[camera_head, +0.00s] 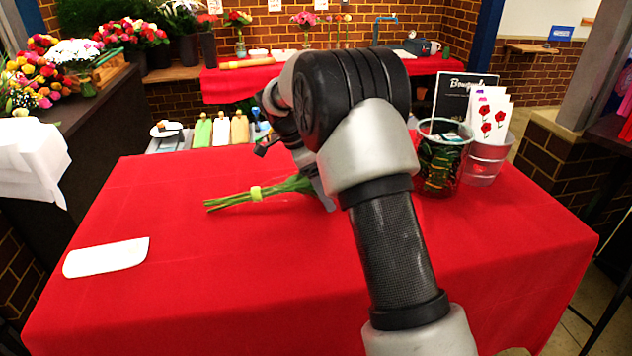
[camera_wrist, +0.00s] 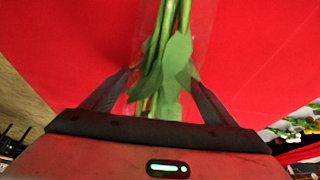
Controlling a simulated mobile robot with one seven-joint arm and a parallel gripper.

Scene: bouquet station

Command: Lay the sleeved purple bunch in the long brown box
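The bunch (camera_head: 262,193) lies on the red table, its green stems pointing left with a yellow-green band around them. Its flower end is hidden behind my arm, so I see no purple blooms. In the wrist view its green stems and leaves (camera_wrist: 172,60), with a clear sleeve around them, run between the fingers of my gripper (camera_wrist: 159,73). The fingers stand apart, one on each side of the bunch; no firm grip shows. In the head view my gripper is mostly hidden by my arm. I see no long brown box in either view.
A white card (camera_head: 106,257) lies at the table's left. The red cloth (camera_head: 210,285) is clear at the front.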

